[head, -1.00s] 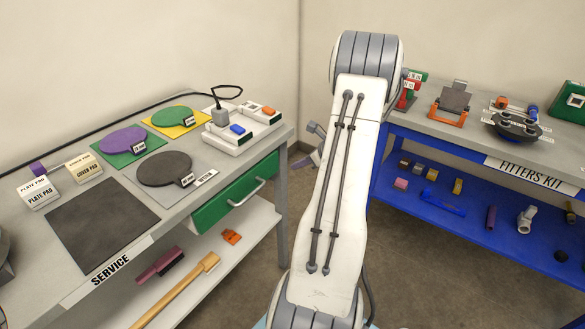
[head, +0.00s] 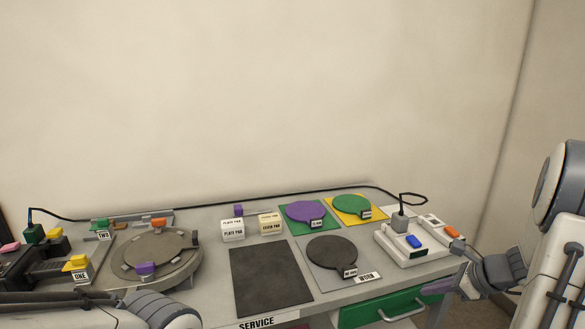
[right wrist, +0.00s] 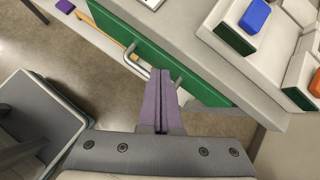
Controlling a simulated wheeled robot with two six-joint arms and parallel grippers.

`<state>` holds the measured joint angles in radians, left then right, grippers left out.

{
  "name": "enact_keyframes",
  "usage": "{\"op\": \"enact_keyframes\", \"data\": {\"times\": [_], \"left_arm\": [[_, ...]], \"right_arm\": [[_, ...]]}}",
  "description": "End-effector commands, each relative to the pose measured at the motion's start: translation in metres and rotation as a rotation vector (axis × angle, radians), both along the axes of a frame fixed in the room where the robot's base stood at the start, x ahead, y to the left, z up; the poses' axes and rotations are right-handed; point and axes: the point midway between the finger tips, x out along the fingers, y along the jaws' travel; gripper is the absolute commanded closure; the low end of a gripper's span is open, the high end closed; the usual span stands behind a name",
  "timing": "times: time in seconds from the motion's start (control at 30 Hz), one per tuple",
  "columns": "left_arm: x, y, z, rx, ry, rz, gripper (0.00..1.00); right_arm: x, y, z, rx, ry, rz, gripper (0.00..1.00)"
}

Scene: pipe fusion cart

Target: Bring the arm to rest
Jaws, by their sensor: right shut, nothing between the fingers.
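My right gripper (head: 438,288) is at the lower right of the head view, by the right end of the service table (head: 215,290). Its purple fingers also show in the right wrist view (right wrist: 161,95), pressed together with nothing between them. In that view the fingertips overlap the green drawer (right wrist: 130,35) near its handle (right wrist: 150,72); I cannot tell the exact gap. My right arm stands folded at the right edge of the head view. My left arm lies low at the bottom left; its gripper is out of view.
The service table holds a dark plate (head: 270,276), round discs on coloured mats, a round turntable (head: 155,252) and a white switch box (head: 418,243). A black cable (head: 300,194) runs along its back. The right wrist view shows open floor (right wrist: 60,60) and a grey-topped box (right wrist: 38,115).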

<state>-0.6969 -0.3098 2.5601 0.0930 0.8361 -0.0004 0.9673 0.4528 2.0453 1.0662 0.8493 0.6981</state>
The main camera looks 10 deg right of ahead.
Motion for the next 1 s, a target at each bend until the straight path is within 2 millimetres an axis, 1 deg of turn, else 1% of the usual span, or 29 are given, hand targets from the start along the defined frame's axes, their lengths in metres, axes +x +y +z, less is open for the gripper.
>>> {"op": "enact_keyframes", "data": {"times": [0.03,0.07,0.1,0.13,0.17,0.2,0.23,0.27,0.3,0.37,0.4,0.47,0.5,0.57,0.6,0.7,0.8,0.83,0.9,1.0], "left_arm": [[0.0,0.0,0.008,0.0,0.0,0.0,0.5],[0.0,0.0,0.01,0.0,0.0,0.0,0.5],[0.0,0.0,0.012,0.0,0.0,0.0,0.5],[0.0,0.0,0.015,0.0,0.0,0.0,0.5],[0.0,0.0,0.017,0.0,0.0,0.0,0.5],[0.0,0.0,0.019,0.0,0.0,0.0,0.5],[0.0,0.0,0.021,0.0,0.0,0.0,0.5],[0.0,0.0,0.023,0.0,0.0,0.0,0.5],[0.0,0.0,0.026,0.0,0.0,0.0,0.5],[0.0,0.0,0.03,0.0,0.0,0.0,0.5],[0.0,0.0,0.033,0.0,0.0,0.0,0.5],[0.0,0.0,0.037,0.0,0.0,0.0,0.5],[0.0,0.0,0.04,0.0,0.0,0.0,0.5],[0.0,0.0,0.044,0.0,0.0,0.0,0.5],[0.0,0.0,0.047,0.0,0.0,0.0,0.5],[0.0,0.0,0.053,0.0,0.0,0.0,0.5],[0.0,0.0,0.058,0.0,0.0,0.0,0.5],[0.0,0.0,0.06,0.0,0.0,0.0,0.5],[0.0,0.0,0.062,0.0,0.0,0.0,0.5],[0.0,0.0,0.064,0.0,0.0,0.0,0.5]], "right_arm": [[0.012,0.043,0.015,-0.052,0.002,0.165,1.0],[0.015,0.066,0.02,-0.083,0.003,0.259,1.0],[0.017,0.096,0.027,-0.123,0.003,0.385,1.0],[0.017,0.119,0.031,-0.156,0.001,0.482,1.0],[0.015,0.14,0.036,-0.187,-0.003,0.577,1.0],[0.011,0.168,0.042,-0.229,-0.01,0.706,1.0],[0.006,0.188,0.046,-0.261,-0.019,0.8,1.0],[0.001,0.207,0.05,-0.291,-0.026,0.895,1.0],[-0.008,0.231,0.055,-0.333,-0.04,1.022,1.0],[-0.024,0.264,0.063,-0.395,-0.065,1.213,1.0],[-0.037,0.283,0.067,-0.437,-0.086,1.337,1.0],[-0.057,0.309,0.074,-0.5,-0.121,1.525,1.0],[-0.071,0.324,0.078,-0.541,-0.148,1.65,1.0],[-0.094,0.343,0.084,-0.604,-0.193,1.835,1.0],[-0.109,0.354,0.088,-0.646,-0.226,1.959,1.0],[-0.145,0.372,0.096,-0.752,-0.322,2.255,1.0],[-0.174,0.381,0.102,-0.847,-0.421,2.508,1.0],[-0.181,0.383,0.104,-0.873,-0.449,2.572,1.0],[-0.194,0.385,0.106,-0.923,-0.507,2.696,1.0],[-0.205,0.385,0.108,-0.973,-0.566,2.814,1.0]]}}
